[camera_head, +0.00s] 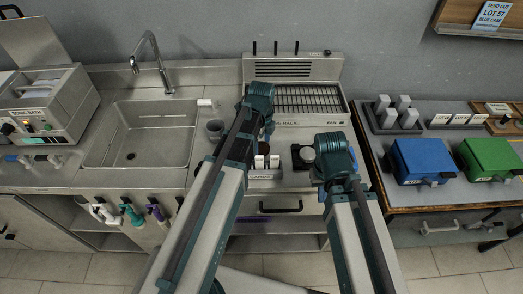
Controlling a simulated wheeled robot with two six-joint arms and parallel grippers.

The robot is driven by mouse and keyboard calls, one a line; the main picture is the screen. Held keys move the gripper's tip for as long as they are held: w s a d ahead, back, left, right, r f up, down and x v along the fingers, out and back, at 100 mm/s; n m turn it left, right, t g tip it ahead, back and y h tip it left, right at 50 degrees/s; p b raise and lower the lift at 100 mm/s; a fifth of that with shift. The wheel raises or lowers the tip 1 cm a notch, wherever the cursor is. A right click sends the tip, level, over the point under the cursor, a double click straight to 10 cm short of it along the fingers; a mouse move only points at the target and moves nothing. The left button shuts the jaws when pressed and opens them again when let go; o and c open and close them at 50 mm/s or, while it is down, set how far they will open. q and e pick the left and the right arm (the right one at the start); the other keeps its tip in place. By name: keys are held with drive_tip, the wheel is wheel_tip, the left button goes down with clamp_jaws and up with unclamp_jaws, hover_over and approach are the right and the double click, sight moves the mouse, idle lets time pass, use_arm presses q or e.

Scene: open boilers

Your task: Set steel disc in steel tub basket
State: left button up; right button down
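A small round grey piece (307,154) lies on a dark square pad on the counter, just left of my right gripper. It may be the steel disc, but it is too small to be sure. The open bath machine (62,108) at the far left has its lid raised. A pale tray-like insert (42,82) shows in its top, possibly the steel tub basket. My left gripper (268,128) is over the counter in front of the drying rack, far right of the bath. My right gripper (318,176) is beside the dark pad. The fingers of both are too small or hidden to read.
A sink (148,136) with a tap (150,62) lies between the bath and my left arm. A ribbed rack (305,100) stands behind my grippers. A small labelled holder (264,172) sits between my arms. Blue (422,160) and green (488,158) boxes stand at right.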

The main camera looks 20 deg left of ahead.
sight(261, 147)
use_arm(q)
clamp_jaws()
idle(0.3)
drive_tip(key=shift+r, duration=0.15)
wheel_tip(261, 147, up, 6)
drive_tip(key=p, duration=0.6)
drive_tip(key=shift+r+p, duration=0.15)
drive_tip(key=shift+p, duration=0.2)
